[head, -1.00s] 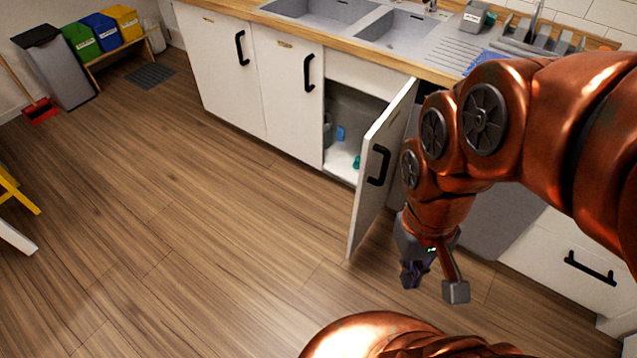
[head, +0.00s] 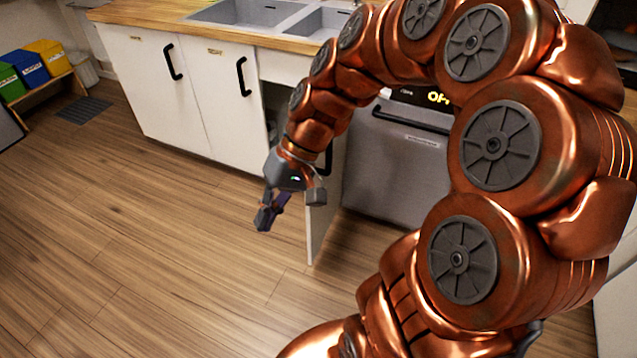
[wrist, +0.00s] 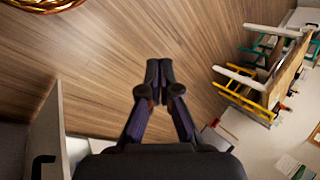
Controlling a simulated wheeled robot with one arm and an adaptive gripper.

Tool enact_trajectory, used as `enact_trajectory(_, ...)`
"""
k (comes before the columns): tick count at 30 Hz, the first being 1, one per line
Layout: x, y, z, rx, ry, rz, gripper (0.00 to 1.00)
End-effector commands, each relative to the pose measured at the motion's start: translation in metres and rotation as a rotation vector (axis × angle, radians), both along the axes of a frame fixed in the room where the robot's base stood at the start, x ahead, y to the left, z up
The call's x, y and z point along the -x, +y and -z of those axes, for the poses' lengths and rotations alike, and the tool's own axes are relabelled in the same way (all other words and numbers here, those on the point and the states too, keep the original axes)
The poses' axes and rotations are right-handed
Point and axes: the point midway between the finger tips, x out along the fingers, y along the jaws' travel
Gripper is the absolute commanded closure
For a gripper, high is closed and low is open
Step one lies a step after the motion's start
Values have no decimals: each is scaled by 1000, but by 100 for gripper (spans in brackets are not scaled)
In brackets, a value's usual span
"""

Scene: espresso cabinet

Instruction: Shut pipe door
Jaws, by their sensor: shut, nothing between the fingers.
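The white pipe door (head: 322,225) under the sink stands open in the head view, swung out into the room and seen at a steep angle. Its black handle (head: 328,160) is partly hidden behind my arm, which also covers most of the cabinet opening. My gripper (head: 265,216) is shut and empty, pointing down, just left of the door on its opening side and apparently apart from it. In the wrist view my shut fingers (wrist: 160,75) are over bare floor. A pale panel (wrist: 48,125) with a dark handle (wrist: 42,165) at the left appears to be the door.
Two shut white cabinet doors (head: 150,95) stand to the left. A grey dishwasher (head: 395,165) is to the right. The wooden floor (head: 130,240) at the left is clear. A table with yellow-legged furniture (wrist: 245,90) shows in the wrist view.

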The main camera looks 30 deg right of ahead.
Motion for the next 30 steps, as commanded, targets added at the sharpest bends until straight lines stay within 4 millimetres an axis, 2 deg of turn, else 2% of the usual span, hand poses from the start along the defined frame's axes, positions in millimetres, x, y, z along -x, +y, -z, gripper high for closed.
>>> enact_trajectory(1, -16, -10, 19, -51, -11, 42, 100)
enact_trajectory(5, -54, -40, 40, -175, -67, 147, 100)
enact_trajectory(8, -80, -72, 57, -261, -118, 241, 100)
enact_trajectory(11, -102, -112, 77, -337, -174, 346, 100)
enact_trajectory(15, -122, -180, 111, -428, -260, 511, 100)
enact_trajectory(21, -125, -278, 159, -501, -376, 733, 100)
enact_trajectory(24, -120, -312, 178, -519, -411, 812, 100)
enact_trajectory(27, -114, -334, 188, -525, -438, 862, 100)
enact_trajectory(30, -113, -343, 193, -527, -451, 884, 100)
